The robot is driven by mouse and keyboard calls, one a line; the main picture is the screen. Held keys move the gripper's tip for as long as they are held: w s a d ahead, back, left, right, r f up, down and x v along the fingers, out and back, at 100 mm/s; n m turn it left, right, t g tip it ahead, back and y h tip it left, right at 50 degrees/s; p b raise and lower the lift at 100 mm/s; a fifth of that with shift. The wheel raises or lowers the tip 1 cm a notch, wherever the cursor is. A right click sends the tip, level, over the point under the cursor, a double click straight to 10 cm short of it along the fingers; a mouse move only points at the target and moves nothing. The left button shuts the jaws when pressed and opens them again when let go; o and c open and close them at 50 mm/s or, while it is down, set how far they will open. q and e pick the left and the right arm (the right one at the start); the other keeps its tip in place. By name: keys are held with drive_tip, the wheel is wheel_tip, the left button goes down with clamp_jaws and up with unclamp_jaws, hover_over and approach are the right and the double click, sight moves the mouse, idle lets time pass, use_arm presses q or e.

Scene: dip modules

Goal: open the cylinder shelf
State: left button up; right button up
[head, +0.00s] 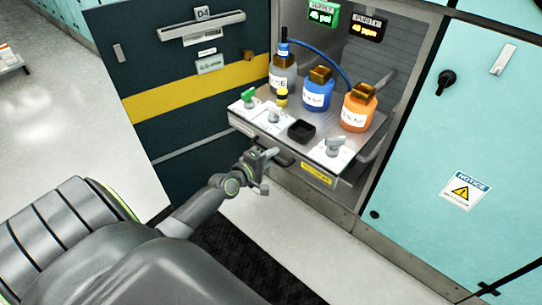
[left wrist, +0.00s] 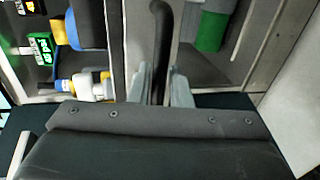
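The cylinder shelf (head: 318,160) is a grey metal tray in the open cabinet bay, and its front stands out past the cabinet frame. It carries a grey cylinder (head: 283,78), a blue cylinder (head: 317,95) and an orange cylinder (head: 358,112), all upright. A dark handle (head: 283,157) runs along the shelf's front. My left gripper (head: 268,156) is at this handle. In the left wrist view the dark handle (left wrist: 161,45) passes between the two fingers (left wrist: 162,88), which appear closed on it. My right gripper is not in view.
A dark cabinet door (head: 190,100) with a yellow stripe stands open on the left. Closed teal doors (head: 450,130) are on the right. Valves and a small black bin (head: 301,131) sit at the shelf's front. The floor (head: 285,225) before it is clear.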

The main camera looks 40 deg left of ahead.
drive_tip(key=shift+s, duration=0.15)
